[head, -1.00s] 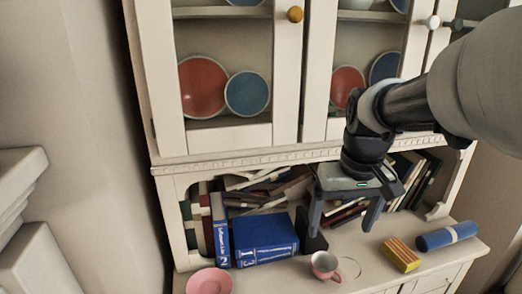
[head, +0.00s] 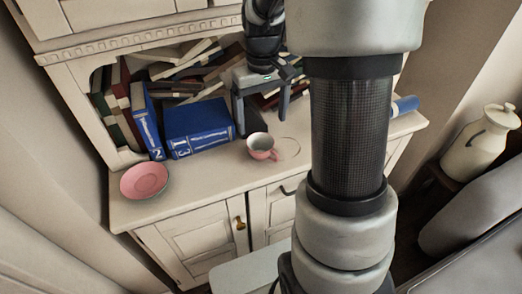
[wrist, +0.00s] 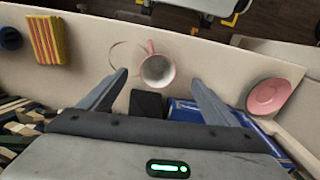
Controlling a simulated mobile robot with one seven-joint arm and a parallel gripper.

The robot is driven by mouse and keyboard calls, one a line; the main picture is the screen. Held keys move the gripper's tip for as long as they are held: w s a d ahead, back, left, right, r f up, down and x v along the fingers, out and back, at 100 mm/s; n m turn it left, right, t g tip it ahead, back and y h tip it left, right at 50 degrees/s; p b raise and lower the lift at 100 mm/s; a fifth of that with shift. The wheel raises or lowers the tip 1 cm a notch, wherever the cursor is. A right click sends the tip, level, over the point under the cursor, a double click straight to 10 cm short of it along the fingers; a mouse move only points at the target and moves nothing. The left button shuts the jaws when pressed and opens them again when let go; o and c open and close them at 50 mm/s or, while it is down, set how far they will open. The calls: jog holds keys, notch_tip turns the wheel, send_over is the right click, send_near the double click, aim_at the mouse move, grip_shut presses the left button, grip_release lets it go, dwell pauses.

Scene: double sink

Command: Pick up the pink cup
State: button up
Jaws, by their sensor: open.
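The pink cup (head: 262,147) stands upright on the cabinet's counter, pink outside and pale inside, with its handle toward the right in the head view. In the wrist view the cup (wrist: 157,71) lies just beyond the fingertips, roughly centred between them. My gripper (head: 262,128) is open and empty, close above and behind the cup. In the wrist view my gripper (wrist: 158,80) shows both fingers spread apart. The fingers do not visibly touch the cup.
A pink saucer (head: 144,181) lies left on the counter (head: 205,181). Blue books (head: 199,129) stand close behind the cup. In the wrist view a yellow striped block (wrist: 47,39) lies to the left. A cream jug (head: 482,140) stands far right.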

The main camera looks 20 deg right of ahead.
jog(key=b, duration=0.2)
send_near(262, 145)
jog(key=s+f, duration=0.1)
jog(key=f, duration=0.1)
jog(key=s+a+f, duration=0.1)
jog(key=f, duration=0.1)
jog(key=s+f, duration=0.1)
jog(key=f, duration=0.1)
jog(key=shift+s+a, duration=0.2)
jog(key=shift+s, duration=0.1)
jog(key=c, duration=1.2)
